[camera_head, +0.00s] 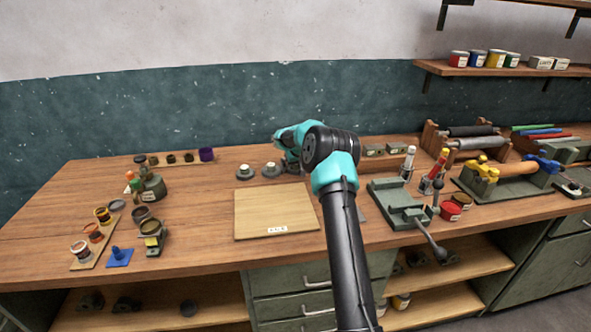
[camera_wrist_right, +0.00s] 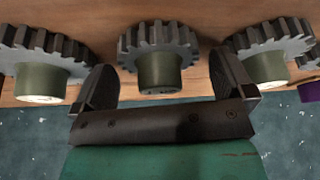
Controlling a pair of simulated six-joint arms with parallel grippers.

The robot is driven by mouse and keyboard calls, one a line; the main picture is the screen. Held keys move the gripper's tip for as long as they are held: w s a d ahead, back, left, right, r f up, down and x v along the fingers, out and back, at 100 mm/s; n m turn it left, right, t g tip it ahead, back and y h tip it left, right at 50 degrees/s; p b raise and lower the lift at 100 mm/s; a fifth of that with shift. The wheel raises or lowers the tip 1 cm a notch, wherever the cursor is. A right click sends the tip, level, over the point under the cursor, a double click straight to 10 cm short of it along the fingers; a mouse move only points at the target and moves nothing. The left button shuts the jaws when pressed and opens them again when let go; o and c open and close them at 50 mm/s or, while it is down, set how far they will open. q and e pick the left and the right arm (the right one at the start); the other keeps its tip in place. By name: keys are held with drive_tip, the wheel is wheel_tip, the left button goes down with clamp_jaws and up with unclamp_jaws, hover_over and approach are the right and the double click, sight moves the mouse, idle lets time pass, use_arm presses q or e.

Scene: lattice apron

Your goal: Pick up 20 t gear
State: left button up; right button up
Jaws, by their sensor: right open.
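Several dark toothed gears with green hubs show in the wrist view: a middle gear (camera_wrist_right: 158,50), a left gear (camera_wrist_right: 40,55), a right gear (camera_wrist_right: 265,50), and part of another at the right edge. Hub markings are too small to read, so I cannot tell which is the 20 t gear. My right gripper (camera_wrist_right: 165,82) is open and empty, its two fingers on either side of the middle gear's hub, with no clear contact. In the head view two gears (camera_head: 244,172) (camera_head: 271,168) sit on the bench left of my right gripper (camera_head: 291,164); my arm hides others. My left gripper is not in view.
A wooden board (camera_head: 275,208) with a small label lies in front of the gears. A purple cup (camera_head: 206,154) and small pots stand left. A green vise-like fixture (camera_head: 395,203) stands right of my arm.

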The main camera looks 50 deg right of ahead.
drive_tip(key=shift+c, duration=0.4)
drive_tip(key=c, duration=1.1)
drive_tip(key=shift+c, duration=0.2)
drive_tip(key=shift+r, duration=1.7)
drive_tip(key=shift+a+r, duration=0.15)
drive_tip(key=s+a, duration=0.3)
drive_tip(key=a, duration=0.1)
drive_tip(key=s+a+r, duration=0.1)
drive_tip(key=s+a, duration=0.6)
drive_tip(key=shift+s+a+r, duration=0.15)
drive_tip(key=shift+s+a, duration=0.1)
drive_tip(key=shift+a, duration=0.15)
